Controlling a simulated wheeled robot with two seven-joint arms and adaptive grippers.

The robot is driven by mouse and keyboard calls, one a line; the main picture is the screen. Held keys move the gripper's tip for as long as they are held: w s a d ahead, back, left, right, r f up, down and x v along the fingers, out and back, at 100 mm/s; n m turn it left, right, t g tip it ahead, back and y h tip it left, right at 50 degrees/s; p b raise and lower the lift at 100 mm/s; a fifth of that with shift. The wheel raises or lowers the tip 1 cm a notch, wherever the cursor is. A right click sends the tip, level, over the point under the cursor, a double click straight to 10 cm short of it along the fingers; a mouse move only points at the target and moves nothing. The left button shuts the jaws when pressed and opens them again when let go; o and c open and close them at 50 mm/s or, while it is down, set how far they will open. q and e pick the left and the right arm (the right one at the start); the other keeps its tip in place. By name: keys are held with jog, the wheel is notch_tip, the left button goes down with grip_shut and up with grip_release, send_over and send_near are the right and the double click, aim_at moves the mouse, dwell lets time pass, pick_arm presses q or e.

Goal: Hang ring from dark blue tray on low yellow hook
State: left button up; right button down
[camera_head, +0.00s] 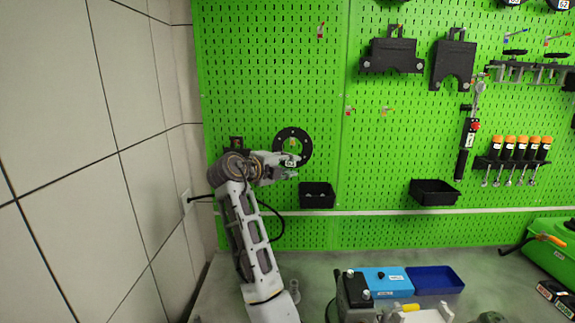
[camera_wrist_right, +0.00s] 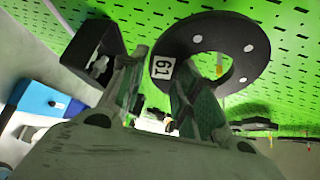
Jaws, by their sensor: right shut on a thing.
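The black ring (camera_head: 305,139) with pale dots is upright in front of the green pegboard, its flat face roughly along the board. My right gripper (camera_head: 287,164) is shut on the ring's lower rim, beside a white label. In the right wrist view the ring (camera_wrist_right: 255,36) is held between the fingertips (camera_wrist_right: 163,84), with the label reading 61. A small yellow-orange hook (camera_head: 292,143) shows through the ring's hole; I cannot tell whether it passes through the ring. The dark blue tray (camera_head: 453,289) on the bench looks empty. My left gripper is not in view.
A small black bin (camera_head: 317,201) hangs right of my gripper, close by. Another yellowish hook (camera_head: 387,110) and a red one (camera_head: 349,110) sit further right. A light blue tray (camera_head: 390,287) lies beside the dark blue one. A tiled wall (camera_head: 80,160) bounds the left.

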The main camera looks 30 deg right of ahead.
jog(key=shift+w+d+p, duration=0.4)
jog(key=shift+w, duration=0.25)
jog(key=shift+w+d+f+b, duration=0.25)
jog(key=shift+w+f+b, duration=0.15)
jog(key=shift+b, duration=0.9)
jog(key=shift+w, duration=0.1)
jog(key=c, duration=1)
grip_release()
jog(key=shift+o, duration=0.2)
jog(key=shift+f, duration=0.1)
